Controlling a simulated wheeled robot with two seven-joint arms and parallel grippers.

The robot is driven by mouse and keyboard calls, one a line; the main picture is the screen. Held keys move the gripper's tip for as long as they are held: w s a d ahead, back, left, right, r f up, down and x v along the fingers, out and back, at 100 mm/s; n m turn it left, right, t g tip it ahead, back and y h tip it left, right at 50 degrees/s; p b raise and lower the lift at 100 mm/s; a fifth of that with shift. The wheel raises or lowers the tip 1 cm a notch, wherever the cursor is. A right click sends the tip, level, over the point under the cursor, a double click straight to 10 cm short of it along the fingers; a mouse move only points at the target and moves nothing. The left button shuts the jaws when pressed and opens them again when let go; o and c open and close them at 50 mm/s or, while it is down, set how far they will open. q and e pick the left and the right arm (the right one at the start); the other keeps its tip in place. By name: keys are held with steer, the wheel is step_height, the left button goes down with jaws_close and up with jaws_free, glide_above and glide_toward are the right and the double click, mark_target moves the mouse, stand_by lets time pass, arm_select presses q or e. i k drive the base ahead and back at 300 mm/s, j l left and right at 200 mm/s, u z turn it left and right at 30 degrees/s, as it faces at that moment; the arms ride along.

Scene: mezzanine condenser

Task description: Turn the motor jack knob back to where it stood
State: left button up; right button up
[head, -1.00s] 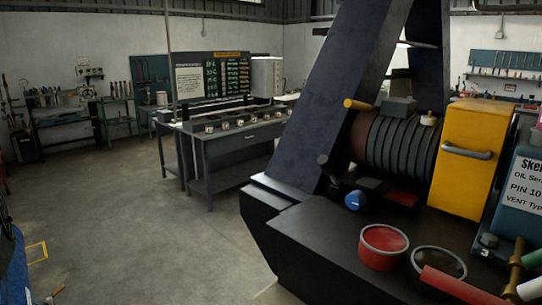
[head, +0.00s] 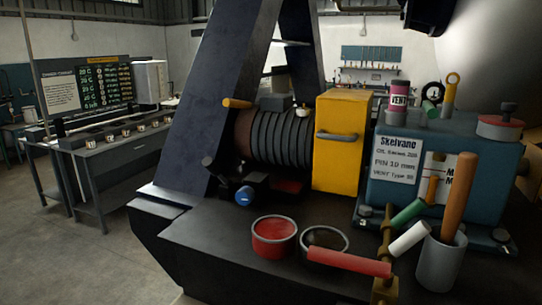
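A round blue knob (head: 244,196) with a pale mark on its face sits low at the front of the motor (head: 272,137), just above the dark deck. It looks like the motor jack knob, but no label on it can be read. The motor is a ribbed dark cylinder with a brown left end, beside a yellow cover (head: 342,142) with a grey handle. Neither of my grippers shows in the head view, and nothing touches the knob.
On the dark deck (head: 215,265) stand a red-filled pan (head: 274,236), a second round pan (head: 324,239), a red-handled valve (head: 348,262) and a grey cup (head: 440,262) with a wooden handle. A blue Skelvane unit (head: 480,160) stands right. A slanted dark beam (head: 215,90) rises left of the motor. Floor is open at left.

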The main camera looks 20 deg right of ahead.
mark_target(245, 195)
steer(key=i+j+z, duration=0.1)
steer(key=z, duration=1.4)
steer(key=j+z, duration=0.3)
steer(key=z, duration=0.15)
steer(key=j+z, duration=0.4)
steer(key=k+j+z, duration=0.1)
steer(key=z, duration=0.35)
steer(key=k+j+z, duration=0.1)
steer(key=j, duration=0.25)
steer(key=k+j, duration=0.2)
steer(key=j, duration=0.15)
steer(key=k+j+z, duration=0.15)
steer(key=j, duration=0.2)
steer(key=k+j, duration=0.15)
steer(key=j, duration=0.2)
steer(key=l+u, duration=0.25)
steer(key=z, duration=0.15)
steer(key=i+l, duration=0.05)
